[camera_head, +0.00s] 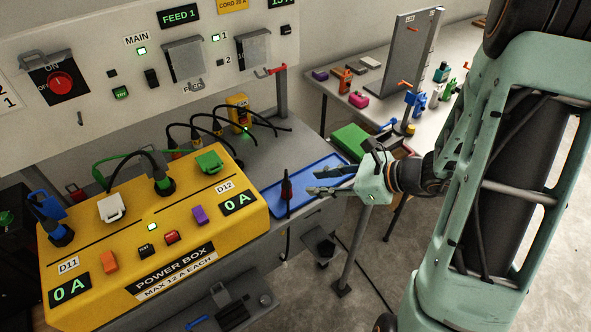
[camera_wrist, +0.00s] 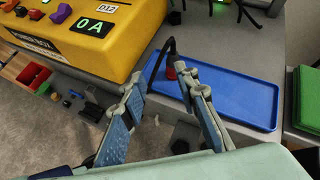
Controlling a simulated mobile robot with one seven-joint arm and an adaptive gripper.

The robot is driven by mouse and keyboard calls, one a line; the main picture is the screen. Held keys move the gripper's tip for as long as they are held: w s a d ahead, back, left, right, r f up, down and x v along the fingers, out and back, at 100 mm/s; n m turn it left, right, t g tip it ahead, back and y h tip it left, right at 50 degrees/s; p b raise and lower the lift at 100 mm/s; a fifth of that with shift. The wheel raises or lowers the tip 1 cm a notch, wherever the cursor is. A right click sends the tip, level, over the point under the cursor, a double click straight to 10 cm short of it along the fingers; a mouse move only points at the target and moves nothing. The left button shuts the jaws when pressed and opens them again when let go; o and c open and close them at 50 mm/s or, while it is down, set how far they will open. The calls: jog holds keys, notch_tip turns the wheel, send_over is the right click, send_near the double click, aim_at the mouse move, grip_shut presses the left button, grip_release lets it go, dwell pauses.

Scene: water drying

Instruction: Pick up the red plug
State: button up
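The red plug (camera_head: 287,188) stands upright at the left end of the blue tray (camera_head: 331,168), beside the yellow power box, with its dark cable rising from it. It also shows in the wrist view (camera_wrist: 171,73), just beyond my fingertips and closer to the right-hand finger. My gripper (camera_head: 315,181) comes in from the right over the tray and points left at the plug. In the wrist view my gripper (camera_wrist: 162,78) has its two fingers spread with nothing held between them. I cannot tell whether the right-hand fingertip touches the plug.
The yellow power box (camera_head: 190,262) stands close left of the tray, with several plugs and switches on it. Black cables (camera_head: 268,127) hang over the bench behind. A green box (camera_head: 350,140) sits beyond the tray. The tray's right part is empty.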

aim_at(286, 180)
jog(key=w+a+f+m, duration=0.1)
jog(key=w+a+f, duration=0.1)
jog(key=w+a+f+m, duration=0.1)
jog(key=w+a+f, duration=0.1)
jog(key=w+a, duration=0.1)
jog(key=w+a+f+t, duration=0.1)
jog(key=w+a+f, duration=0.1)
jog(key=a, duration=0.1)
jog(key=shift+w+a+m+y, duration=0.25)
jog(key=shift+w+m+y, duration=0.05)
jog(key=shift+w+m, duration=0.1)
jog(key=shift+r, duration=0.1)
grip_shut()
